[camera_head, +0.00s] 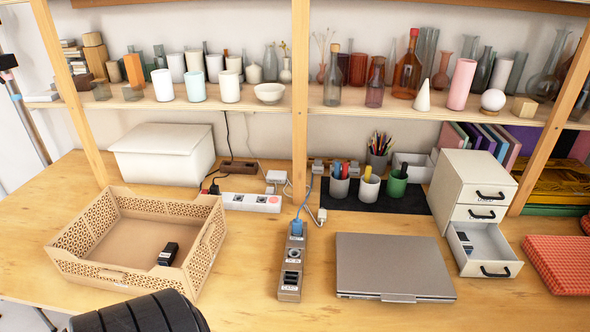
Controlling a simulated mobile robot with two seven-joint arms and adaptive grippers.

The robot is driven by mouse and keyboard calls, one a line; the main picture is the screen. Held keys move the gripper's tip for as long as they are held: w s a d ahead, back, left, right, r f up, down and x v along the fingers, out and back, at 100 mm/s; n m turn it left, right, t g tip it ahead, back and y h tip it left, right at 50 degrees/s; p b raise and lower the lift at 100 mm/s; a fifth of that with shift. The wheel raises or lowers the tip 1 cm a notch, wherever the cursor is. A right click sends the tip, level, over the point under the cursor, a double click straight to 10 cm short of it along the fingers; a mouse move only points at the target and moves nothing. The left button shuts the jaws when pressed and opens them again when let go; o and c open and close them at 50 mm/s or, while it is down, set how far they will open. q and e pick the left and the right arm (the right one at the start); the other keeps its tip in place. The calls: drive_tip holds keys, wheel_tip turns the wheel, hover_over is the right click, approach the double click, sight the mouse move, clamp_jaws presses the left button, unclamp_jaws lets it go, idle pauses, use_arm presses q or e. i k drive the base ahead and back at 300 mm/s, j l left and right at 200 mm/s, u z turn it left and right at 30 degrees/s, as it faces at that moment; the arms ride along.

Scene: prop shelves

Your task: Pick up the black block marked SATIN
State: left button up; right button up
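A small black block (168,254) lies in the tan perforated basket (122,277) at the left of the desk, toward its right side. A light mark shows on it, too small to read. Another small dark block (465,241) with a light mark lies in the open bottom drawer of the white drawer unit (489,269) at the right. I cannot tell which of the two is marked SATIN. Neither of my grippers is in view.
A closed grey laptop (392,265) and a power strip (292,262) lie at the middle. A black ribbed object (145,315) shows at the bottom edge. Shelf posts stand behind; bottles and vases fill the shelf (350,110). Bare desk lies between basket and power strip.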

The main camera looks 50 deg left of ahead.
sight(167, 256)
drive_tip(key=u, duration=2.6)
